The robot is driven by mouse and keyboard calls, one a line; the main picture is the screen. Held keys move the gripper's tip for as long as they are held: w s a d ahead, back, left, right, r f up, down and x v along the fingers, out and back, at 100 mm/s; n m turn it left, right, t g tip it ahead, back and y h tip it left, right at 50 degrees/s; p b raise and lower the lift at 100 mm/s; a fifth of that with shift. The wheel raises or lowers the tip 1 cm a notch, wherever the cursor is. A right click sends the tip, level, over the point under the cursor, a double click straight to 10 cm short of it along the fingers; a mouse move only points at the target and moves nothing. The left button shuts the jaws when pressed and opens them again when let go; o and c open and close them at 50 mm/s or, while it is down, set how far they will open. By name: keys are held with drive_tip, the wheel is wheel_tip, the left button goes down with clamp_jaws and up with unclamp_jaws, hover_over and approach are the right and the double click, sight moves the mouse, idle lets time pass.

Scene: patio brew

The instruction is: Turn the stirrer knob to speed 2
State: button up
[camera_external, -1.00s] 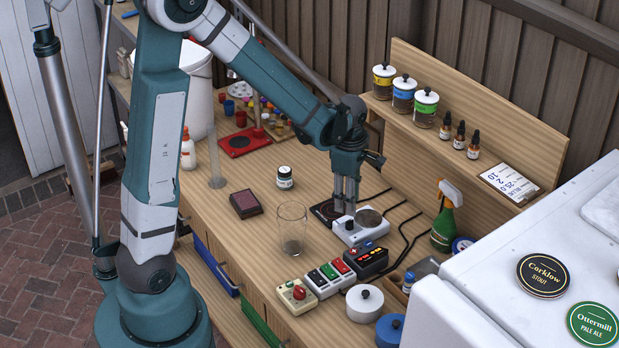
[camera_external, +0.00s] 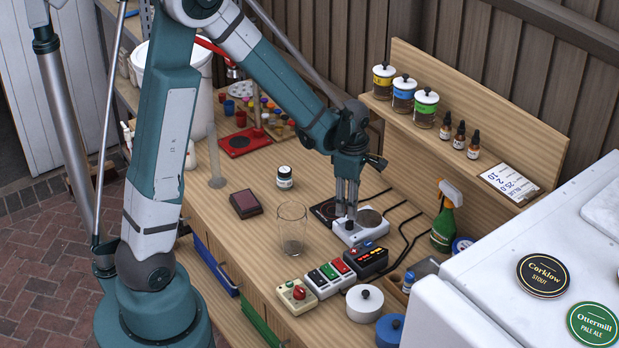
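The stirrer appears to be the small white unit (camera_external: 372,235) with a round grey plate (camera_external: 369,218) on top, on the wooden bench. My gripper (camera_external: 347,219) points straight down at the left front part of this unit, beside the plate. Its fingertips are at the unit's front, where a knob may be. The fingers hide that spot, so I cannot see the knob or its setting. The two fingers look close together, with a thin gap between them. I cannot tell whether they are shut on anything.
A glass beaker (camera_external: 292,229) stands left of the unit. Black cables (camera_external: 405,235) run to the right.

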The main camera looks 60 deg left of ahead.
sight(350, 221)
drive_tip(key=shift+w+a+f, duration=0.1)
drive_tip(key=shift+w+f, duration=0.05)
drive_tip(key=shift+f, duration=3.15)
drive_tip(key=shift+c, duration=0.6)
drive_tip(key=c, duration=0.8)
drive_tip(key=shift+o, duration=0.2)
